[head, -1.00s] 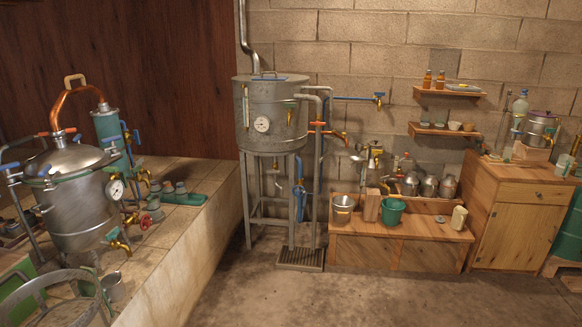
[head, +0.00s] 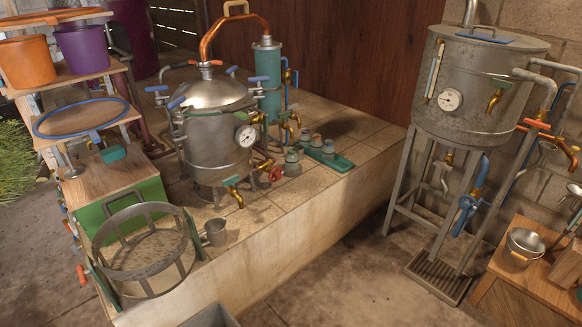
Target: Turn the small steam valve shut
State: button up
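A metal still pot (head: 215,145) with a domed lid stands on the tiled ledge, in the middle left of the head view. A small valve with a red round handwheel (head: 276,174) sits low at its right side, beside brass fittings. This may be the small steam valve; I cannot tell for sure, nor whether it is open or shut. A brass tap with a teal handle (head: 234,190) is at the pot's front. A pressure gauge (head: 246,136) is on the pot. My gripper is not in view.
A green condenser (head: 267,85) stands behind the pot. A round sieve frame (head: 145,250) and a metal mug (head: 215,232) are in front. A teal tray with jars (head: 325,158) lies right of the valve. A tank on legs (head: 480,90) stands right. The floor (head: 350,275) between is clear.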

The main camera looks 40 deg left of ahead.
aim_at(275, 175)
jog(key=i+j+u, duration=0.1)
jog(key=i+u, duration=0.75)
jog(key=i+l+u, duration=0.2)
jog(key=u, duration=0.25)
jog(key=i+j+u, duration=0.15)
jog(key=i+u, duration=0.75)
jog(key=i+j, duration=0.1)
jog(key=i, duration=0.25)
jog(key=i+j, duration=0.15)
jog(key=i, duration=0.2)
jog(key=l+z, duration=0.05)
